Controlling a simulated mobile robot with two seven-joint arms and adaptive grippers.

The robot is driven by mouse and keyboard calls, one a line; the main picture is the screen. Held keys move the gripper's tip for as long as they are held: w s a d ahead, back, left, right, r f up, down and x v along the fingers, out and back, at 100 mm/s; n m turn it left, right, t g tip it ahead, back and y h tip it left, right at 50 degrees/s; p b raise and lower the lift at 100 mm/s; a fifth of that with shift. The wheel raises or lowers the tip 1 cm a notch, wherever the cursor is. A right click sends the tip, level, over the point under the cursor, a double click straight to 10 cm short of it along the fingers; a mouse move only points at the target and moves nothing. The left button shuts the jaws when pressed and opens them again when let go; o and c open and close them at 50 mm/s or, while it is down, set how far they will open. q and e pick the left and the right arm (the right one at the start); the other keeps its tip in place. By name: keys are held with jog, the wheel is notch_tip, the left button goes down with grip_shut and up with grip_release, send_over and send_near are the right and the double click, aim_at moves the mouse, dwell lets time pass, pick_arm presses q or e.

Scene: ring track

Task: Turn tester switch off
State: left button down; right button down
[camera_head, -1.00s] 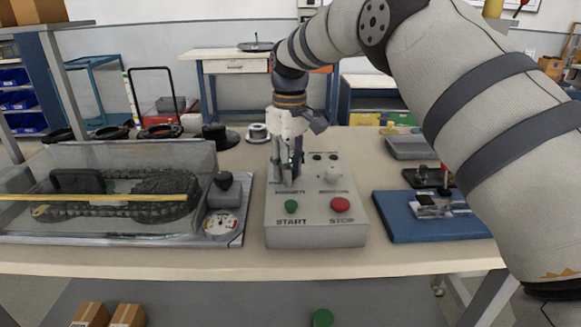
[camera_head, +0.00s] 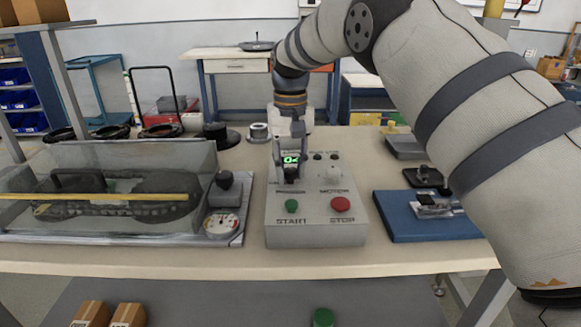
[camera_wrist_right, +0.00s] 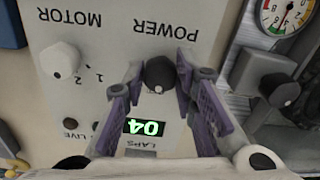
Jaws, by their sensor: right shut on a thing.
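The tester is a grey control box (camera_head: 315,233) on the bench, with a green START button (camera_head: 291,206) and a red STOP button (camera_head: 340,204). In the right wrist view its panel is upside down. The black POWER knob (camera_wrist_right: 160,73) has a small white mark on its side toward the lit display (camera_wrist_right: 146,128), which reads 04 over LAPS. My right gripper (camera_wrist_right: 160,72) has its two fingers on either side of the POWER knob, shut on it. In the head view it reaches over the box (camera_head: 290,168). My left gripper is not in view.
A pale MOTOR knob (camera_wrist_right: 60,60) sits beside the POWER knob. A clear-covered track case (camera_head: 120,153) with a round gauge (camera_head: 221,223) stands left of the box. A blue board (camera_head: 400,222) with a metal clamp lies right of it.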

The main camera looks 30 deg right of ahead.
aim_at(290, 170)
dwell(0.5)
jog(key=c, duration=1.3)
grip_release()
notch_tip(290, 170, up, 12)
jog(key=shift+f, duration=0.1)
